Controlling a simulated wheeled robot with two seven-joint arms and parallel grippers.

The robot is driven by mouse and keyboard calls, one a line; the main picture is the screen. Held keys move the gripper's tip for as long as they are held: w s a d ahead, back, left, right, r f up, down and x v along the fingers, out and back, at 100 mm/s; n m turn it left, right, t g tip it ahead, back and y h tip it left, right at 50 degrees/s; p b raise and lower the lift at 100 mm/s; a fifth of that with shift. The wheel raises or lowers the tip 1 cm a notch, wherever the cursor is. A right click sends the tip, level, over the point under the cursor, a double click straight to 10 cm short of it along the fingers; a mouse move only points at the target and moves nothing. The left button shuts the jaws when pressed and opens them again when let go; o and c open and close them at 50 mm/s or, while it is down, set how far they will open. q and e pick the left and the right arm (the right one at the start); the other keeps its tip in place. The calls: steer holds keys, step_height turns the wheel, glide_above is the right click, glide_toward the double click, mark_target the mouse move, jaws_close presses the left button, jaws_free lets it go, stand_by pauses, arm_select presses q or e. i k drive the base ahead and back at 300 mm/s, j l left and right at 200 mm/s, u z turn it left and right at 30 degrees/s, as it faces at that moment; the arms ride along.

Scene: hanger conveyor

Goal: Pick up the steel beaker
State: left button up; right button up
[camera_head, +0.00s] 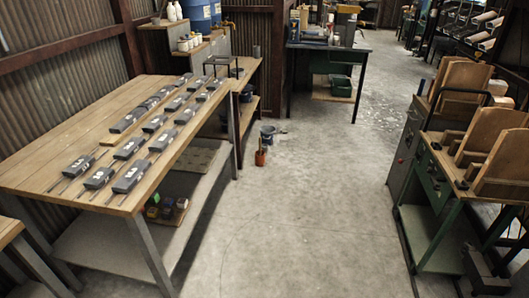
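I cannot make out a steel beaker for certain. A small dark grey cylinder (256,51) stands upright on the far end of the wooden bench by the wall; it is too small to tell whether it is the beaker. A grey-blue bucket-like container (268,134) stands on the floor past the long table, with a small orange-red container (260,157) in front of it. Neither of my grippers shows in the head view.
A long wooden table (50,160) at the left carries several dark grey blocks with thin rods (130,177). A green machine (440,178) with wooden boards stands at the right. A dark workbench (328,45) is at the back. The concrete floor between is mostly clear.

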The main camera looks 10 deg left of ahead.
mark_target(265, 149)
steer(key=i+l, duration=0.2)
steer(key=i, duration=2.1)
steer(key=i+l, duration=0.15)
steer(key=i, duration=2.1)
steer(key=i+l+u, duration=0.1)
steer(key=i+u, duration=0.3)
steer(key=i+l+u, duration=0.5)
steer(key=u, duration=0.25)
steer(key=i+l+u, duration=0.35)
steer(key=l, duration=0.1)
